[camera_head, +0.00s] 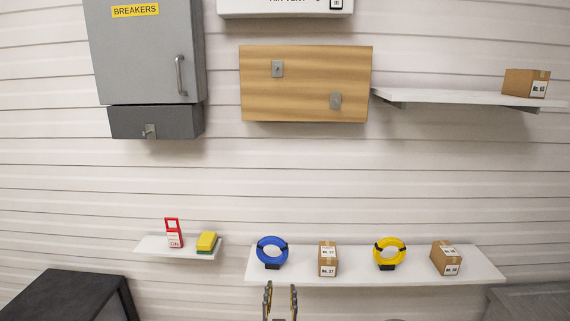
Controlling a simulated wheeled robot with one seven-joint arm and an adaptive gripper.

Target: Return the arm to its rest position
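My gripper (281,302) shows at the bottom centre of the head view, its two fingers pointing up and standing apart with nothing seen between them. It is in front of and below the long white shelf (410,276). The rest of the arm is out of the picture. On that shelf a blue coiled hose (262,245) stands at the left and a yellow coiled hose (380,246) right of the middle. Each has a dark base.
Boxes stand beside the hoses: one between them (328,260) and one at the right (446,258). A small shelf (158,249) holds a red tag and a sponge. Above are a grey breaker cabinet (145,50), a wooden board (306,95) and another shelf (450,97). Dark furniture (65,295) stands at lower left.

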